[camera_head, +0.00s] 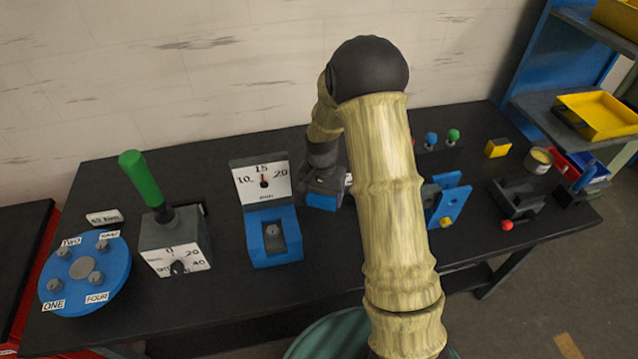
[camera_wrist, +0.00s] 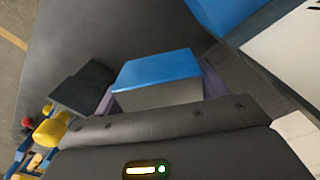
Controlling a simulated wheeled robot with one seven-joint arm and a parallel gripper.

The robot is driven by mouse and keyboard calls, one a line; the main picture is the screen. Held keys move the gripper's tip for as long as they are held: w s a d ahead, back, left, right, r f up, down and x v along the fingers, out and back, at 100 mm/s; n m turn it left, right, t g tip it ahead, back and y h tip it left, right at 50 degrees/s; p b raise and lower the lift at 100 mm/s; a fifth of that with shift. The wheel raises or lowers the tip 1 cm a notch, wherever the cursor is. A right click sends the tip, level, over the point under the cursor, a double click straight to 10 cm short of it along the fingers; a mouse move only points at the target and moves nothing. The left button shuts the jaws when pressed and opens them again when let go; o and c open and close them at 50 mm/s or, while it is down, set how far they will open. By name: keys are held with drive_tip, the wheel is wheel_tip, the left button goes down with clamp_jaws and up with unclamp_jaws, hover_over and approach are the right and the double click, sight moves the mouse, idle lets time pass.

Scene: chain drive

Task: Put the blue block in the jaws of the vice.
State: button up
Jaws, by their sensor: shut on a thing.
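My gripper (camera_head: 324,186) is above the bench, just right of the blue gauge stand. It is shut on the blue block (camera_head: 321,201), which shows as a small blue patch under my wrist. In the wrist view the block (camera_wrist: 158,68) sits between the two fingers, with a bright blue face and a grey side. The vice appears to be the dark grey fixture (camera_head: 516,197) with a red knob at the right of the bench. It stands well apart from the block. My arm hides part of the bench between them.
The gauge stand (camera_head: 274,237) is close left of my gripper. A blue bracket (camera_head: 453,205) stands between my arm and the vice. A yellow block (camera_head: 497,148) and a small can (camera_head: 539,159) are behind the vice. A green-handled lever box (camera_head: 172,242) is at left.

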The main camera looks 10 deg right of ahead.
drive_tip(key=s+f+n, duration=0.1)
drive_tip(key=f+n, duration=0.1)
drive_tip(key=f, duration=0.1)
drive_tip(key=s+f+n+b, duration=0.1)
drive_tip(key=f+n, duration=0.1)
drive_tip(key=f, duration=0.1)
drive_tip(key=s+f+n+b, duration=0.1)
drive_tip(key=f+n, duration=0.1)
drive_tip(key=f, duration=0.1)
drive_tip(key=shift+s+d, duration=0.1)
drive_tip(key=shift+s, duration=0.1)
